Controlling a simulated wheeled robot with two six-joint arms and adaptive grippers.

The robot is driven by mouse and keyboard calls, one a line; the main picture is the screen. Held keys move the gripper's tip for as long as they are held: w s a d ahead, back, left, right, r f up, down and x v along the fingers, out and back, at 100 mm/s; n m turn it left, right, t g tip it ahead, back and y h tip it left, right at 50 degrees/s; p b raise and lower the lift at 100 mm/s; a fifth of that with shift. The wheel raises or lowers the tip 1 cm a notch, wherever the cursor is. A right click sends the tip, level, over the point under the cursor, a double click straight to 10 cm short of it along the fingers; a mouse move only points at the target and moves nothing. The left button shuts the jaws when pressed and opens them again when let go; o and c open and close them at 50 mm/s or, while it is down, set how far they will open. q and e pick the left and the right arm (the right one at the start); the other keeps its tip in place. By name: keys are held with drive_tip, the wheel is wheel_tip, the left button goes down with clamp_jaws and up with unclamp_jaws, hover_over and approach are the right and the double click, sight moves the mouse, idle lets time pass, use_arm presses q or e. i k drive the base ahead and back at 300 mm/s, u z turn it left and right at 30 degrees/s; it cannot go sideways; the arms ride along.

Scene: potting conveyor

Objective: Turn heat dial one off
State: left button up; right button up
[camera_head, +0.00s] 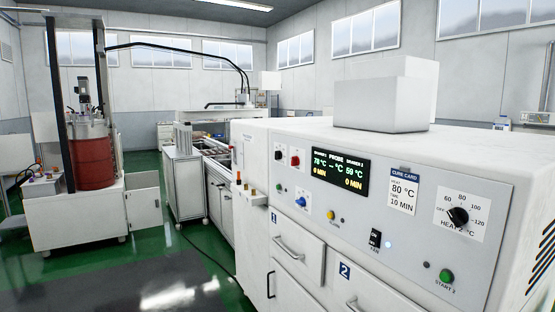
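The white oven cabinet's front panel (415,185) fills the right of the head view. A small black dial (278,155) on a white plate sits at the panel's left end; its label and pointer are too small to read, so I cannot tell its setting. A larger black dial (458,216) at the right is labelled HEAT 2, with marks OFF, 60, 80, 100 and 120. The display (341,171) between them appears to read 78 °C, dashes and 59 °C, with 0 MIN twice. Neither of my grippers is in view.
A red knob (294,159), blue button (300,202), yellow button (330,215), fan switch (375,238) and green START 2 button (446,276) share the panel. Drawers one (297,252) and two (375,290) look shut. Green floor (70,255) lies open at left.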

sight(278, 154)
drive_tip(key=u, duration=0.5)
drive_tip(key=i, duration=1.4)
drive_tip(key=z, duration=0.6)
drive_tip(key=i, duration=0.65)
drive_tip(key=z, duration=0.6)
